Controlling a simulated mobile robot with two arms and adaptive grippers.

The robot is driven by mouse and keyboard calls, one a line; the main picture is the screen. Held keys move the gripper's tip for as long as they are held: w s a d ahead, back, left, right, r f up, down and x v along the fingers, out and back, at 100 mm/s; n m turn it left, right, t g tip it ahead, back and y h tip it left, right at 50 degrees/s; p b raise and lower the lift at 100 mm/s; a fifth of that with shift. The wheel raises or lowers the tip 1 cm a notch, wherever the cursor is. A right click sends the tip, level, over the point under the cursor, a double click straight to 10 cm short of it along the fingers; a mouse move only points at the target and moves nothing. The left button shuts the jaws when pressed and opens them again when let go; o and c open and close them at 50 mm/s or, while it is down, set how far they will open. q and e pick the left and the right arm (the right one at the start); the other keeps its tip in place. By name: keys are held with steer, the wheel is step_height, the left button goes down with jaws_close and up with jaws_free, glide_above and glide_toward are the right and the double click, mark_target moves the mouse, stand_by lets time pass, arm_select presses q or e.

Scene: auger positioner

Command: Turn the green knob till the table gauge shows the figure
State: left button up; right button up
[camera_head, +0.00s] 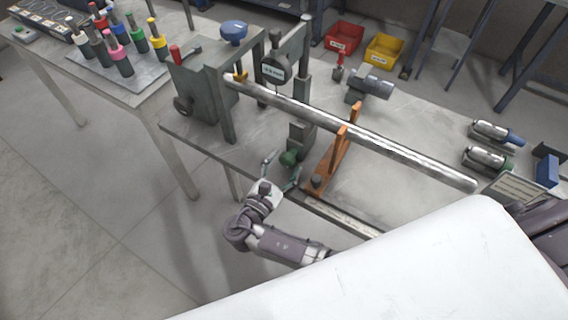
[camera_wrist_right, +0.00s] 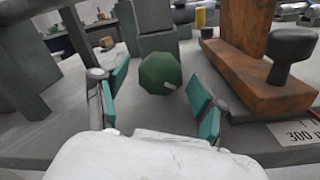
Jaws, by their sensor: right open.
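The green knob (camera_head: 289,158) sits low on the front of a grey stand on the workbench. In the right wrist view the faceted green knob (camera_wrist_right: 160,74) has a small pale mark and lies between the two teal finger pads. My right gripper (camera_head: 281,172) is open at the bench's front edge, its fingers spread to either side of the knob with visible gaps. The gauge (camera_head: 274,72) is a round dark instrument with a pale display on the upright above; its figure is too small to read. My left gripper is not in view.
A long metal auger tube (camera_head: 370,138) runs across the bench above an orange bracket (camera_head: 328,168), which stands close to the right of the knob. Red (camera_head: 344,38) and yellow (camera_head: 384,51) bins stand behind. A side table at left holds colored-handled tools (camera_head: 117,55).

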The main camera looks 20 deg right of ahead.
steer(key=v, duration=1.2)
steer(key=shift+f, duration=0.1)
